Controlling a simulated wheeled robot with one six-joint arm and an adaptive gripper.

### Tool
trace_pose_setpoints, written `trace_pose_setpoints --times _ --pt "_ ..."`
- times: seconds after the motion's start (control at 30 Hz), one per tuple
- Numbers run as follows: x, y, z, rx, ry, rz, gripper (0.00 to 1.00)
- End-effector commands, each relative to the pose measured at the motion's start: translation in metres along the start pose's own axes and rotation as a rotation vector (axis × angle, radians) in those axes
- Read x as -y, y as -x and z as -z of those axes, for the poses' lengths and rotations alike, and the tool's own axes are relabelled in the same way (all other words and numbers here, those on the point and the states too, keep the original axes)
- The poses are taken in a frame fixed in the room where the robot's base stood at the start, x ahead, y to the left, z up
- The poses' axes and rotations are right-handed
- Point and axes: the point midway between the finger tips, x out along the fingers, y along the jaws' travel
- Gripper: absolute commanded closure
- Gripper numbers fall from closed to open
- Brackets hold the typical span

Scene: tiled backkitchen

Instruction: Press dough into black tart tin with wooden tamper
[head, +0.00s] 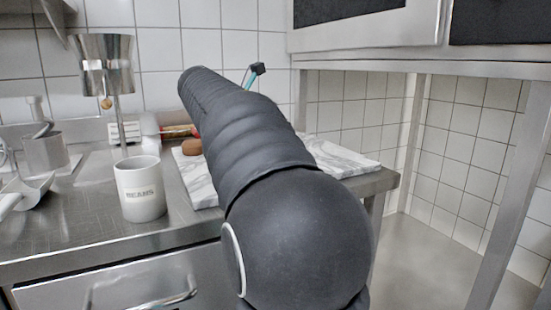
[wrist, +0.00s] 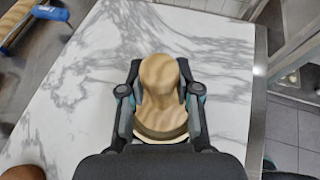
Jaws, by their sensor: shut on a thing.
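In the wrist view my gripper (wrist: 160,88) is shut on the wooden tamper (wrist: 159,72), with a finger on each side of its rounded top. A wider, pale wooden-looking part shows lower down between the fingers, partly covered by my gripper. The tamper is over the white marble slab (wrist: 85,65), which also shows in the head view (head: 343,160). I cannot make out the black tart tin or the dough in either view. In the head view my arm hides the gripper and the tamper.
A white mug (head: 140,190) marked BEANS stands left of the slab on the steel counter (head: 85,225). A brown object (head: 191,147) is beside my arm. A blue-handled tool (wrist: 48,13) is at the slab's upper left. A steel post (head: 507,190) stands right.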

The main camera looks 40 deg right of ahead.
Motion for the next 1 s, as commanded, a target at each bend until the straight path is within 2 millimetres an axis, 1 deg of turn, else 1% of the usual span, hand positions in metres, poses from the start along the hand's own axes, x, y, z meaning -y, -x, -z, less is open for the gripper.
trace_pose_setpoints --times 1.0 --pt "-0.001 0.030 -0.062 0.001 -0.003 -0.002 1.00"
